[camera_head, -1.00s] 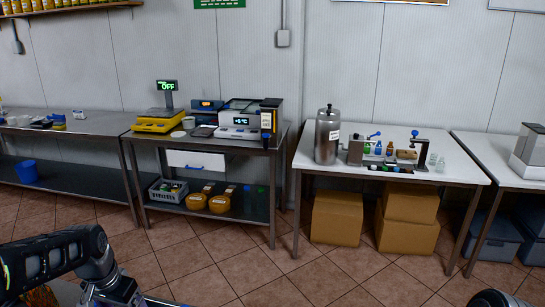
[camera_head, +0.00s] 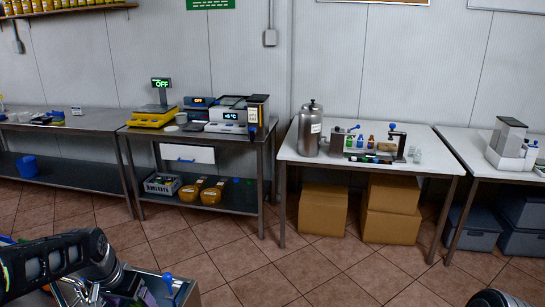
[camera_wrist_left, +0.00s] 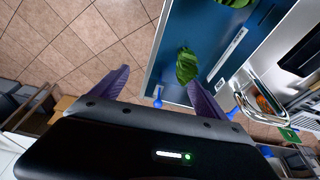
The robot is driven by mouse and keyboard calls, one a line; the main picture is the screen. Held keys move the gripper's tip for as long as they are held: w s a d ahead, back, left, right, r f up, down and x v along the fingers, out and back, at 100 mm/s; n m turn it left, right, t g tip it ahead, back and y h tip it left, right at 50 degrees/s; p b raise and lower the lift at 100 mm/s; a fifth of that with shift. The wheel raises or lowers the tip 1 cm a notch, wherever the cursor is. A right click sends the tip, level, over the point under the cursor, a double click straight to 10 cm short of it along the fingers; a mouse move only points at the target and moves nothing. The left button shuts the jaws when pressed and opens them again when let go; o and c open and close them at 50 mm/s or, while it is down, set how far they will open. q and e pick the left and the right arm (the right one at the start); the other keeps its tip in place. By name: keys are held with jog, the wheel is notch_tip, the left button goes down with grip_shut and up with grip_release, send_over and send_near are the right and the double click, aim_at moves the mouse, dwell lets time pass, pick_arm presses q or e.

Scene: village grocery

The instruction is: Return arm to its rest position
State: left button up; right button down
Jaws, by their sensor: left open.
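My left arm (camera_head: 55,258) comes in at the lower left of the head view, bent over a box-like item at the bottom edge. In the left wrist view my left gripper (camera_wrist_left: 160,88) is open, its two purple fingers spread wide, with nothing held between them. Beyond the fingers is a blue panel (camera_wrist_left: 185,62) with a green leafy item (camera_wrist_left: 187,66) on it. Its distance from the fingers is unclear. Only a dark rounded piece of my right side shows at the lower right of the head view; the right gripper is out of frame.
A blue-topped knob (camera_head: 168,279) stands near my left arm. A metal-framed basket (camera_wrist_left: 262,100) is right of the fingers. A steel table (camera_head: 190,140) with scales and a white table (camera_head: 380,165) with a steel canister (camera_head: 310,135) stand ahead. Tiled floor between is clear.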

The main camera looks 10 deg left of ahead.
pick_arm(q)
jog(key=d+f+n+t+h+b, duration=0.1)
jog(key=d+f+n+b, duration=0.1)
jog(key=d+f, duration=0.85)
jog(key=d+f+n+t+h+b, duration=0.1)
jog(key=d+f+h+b, duration=0.15)
jog(key=d+f, duration=0.8)
jog(key=s+d+f+g+b, duration=0.1)
jog(key=s+d+f, duration=0.2)
jog(key=s+f, duration=0.3)
jog(key=s+d+f+g+b, duration=0.2)
jog(key=s+d+f, duration=0.2)
jog(key=s+f, duration=0.3)
jog(key=s+d+f+m+g+b, duration=0.1)
jog(key=s+d+f+b, duration=0.1)
jog(key=s+d+f, duration=0.2)
jog(key=s+f, duration=0.2)
jog(key=s, duration=0.1)
jog(key=shift+s+d+f+g+h, duration=0.2)
jog(key=shift+s+g+h, duration=0.05)
jog(key=shift+g+h, duration=0.1)
